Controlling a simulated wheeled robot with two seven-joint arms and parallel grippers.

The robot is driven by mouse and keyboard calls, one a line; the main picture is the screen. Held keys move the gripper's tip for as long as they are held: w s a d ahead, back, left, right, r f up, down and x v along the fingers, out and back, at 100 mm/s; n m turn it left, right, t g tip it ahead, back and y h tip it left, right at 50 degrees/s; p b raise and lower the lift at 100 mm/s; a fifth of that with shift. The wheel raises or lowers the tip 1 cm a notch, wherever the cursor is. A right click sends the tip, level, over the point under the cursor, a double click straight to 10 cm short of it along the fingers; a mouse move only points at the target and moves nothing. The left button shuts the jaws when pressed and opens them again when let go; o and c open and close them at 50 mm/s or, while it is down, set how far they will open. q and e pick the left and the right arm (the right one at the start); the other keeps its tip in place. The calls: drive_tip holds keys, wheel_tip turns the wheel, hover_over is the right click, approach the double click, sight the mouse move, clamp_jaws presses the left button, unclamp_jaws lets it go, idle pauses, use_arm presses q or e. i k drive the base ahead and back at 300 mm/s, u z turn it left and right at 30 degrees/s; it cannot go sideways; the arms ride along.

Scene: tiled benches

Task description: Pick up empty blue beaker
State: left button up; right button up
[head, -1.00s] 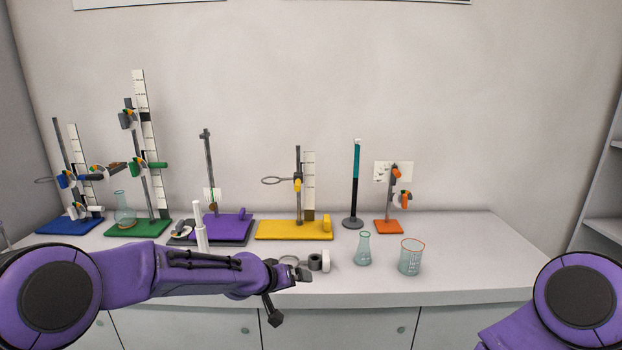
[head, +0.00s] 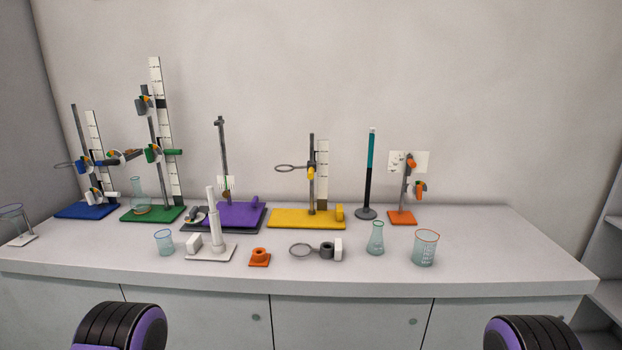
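A small clear beaker with a blue rim (head: 164,242) stands upright near the front of the bench, left of centre, and looks empty. A larger clear beaker with an orange-red rim (head: 425,248) stands upright at the right of the bench. Only rounded black-and-purple parts of my arms show at the bottom edge, one left and one right. Neither of my grippers is in view, so nothing shows of their opening.
Beside the blue-rimmed beaker is a white stand (head: 213,240). An orange block (head: 260,257), a ring clamp (head: 303,250) and a conical flask (head: 376,239) stand along the front. Behind are blue, green, purple, yellow (head: 290,218) and orange stand bases.

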sight(165, 242)
drive_tip(key=k, duration=0.5)
drive_tip(key=u, duration=1.75)
drive_tip(key=i, duration=1.5)
drive_tip(key=z, duration=2.2)
